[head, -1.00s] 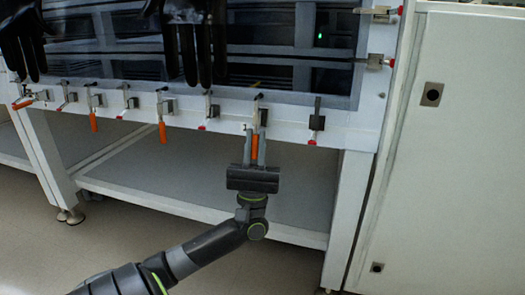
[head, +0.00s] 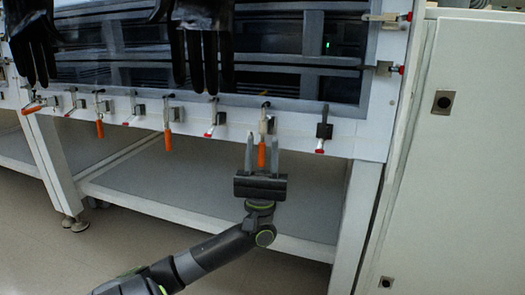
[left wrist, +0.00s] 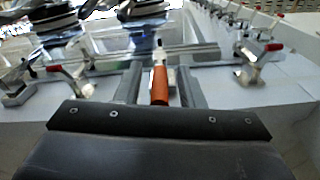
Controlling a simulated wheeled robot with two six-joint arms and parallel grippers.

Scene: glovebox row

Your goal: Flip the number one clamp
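The clamp at my left gripper has an orange handle (head: 262,154) hanging down from the white front rail of the glovebox. It appears to be the number one clamp, but I cannot read a label now. My left gripper (head: 262,140) is open, with one finger on each side of the handle in the head view. In the left wrist view the orange handle (left wrist: 159,85) stands between the two spread fingers (left wrist: 159,78), with gaps beside it. I cannot tell whether either finger touches it. My right gripper is not in view.
Several other clamps line the rail, including one with an orange handle (head: 168,140) to the left and a red-tipped clamp (head: 323,130) close on the right. Black gloves (head: 203,50) hang above. A grey shelf (head: 200,185) lies below. A white cabinet (head: 460,170) stands at right.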

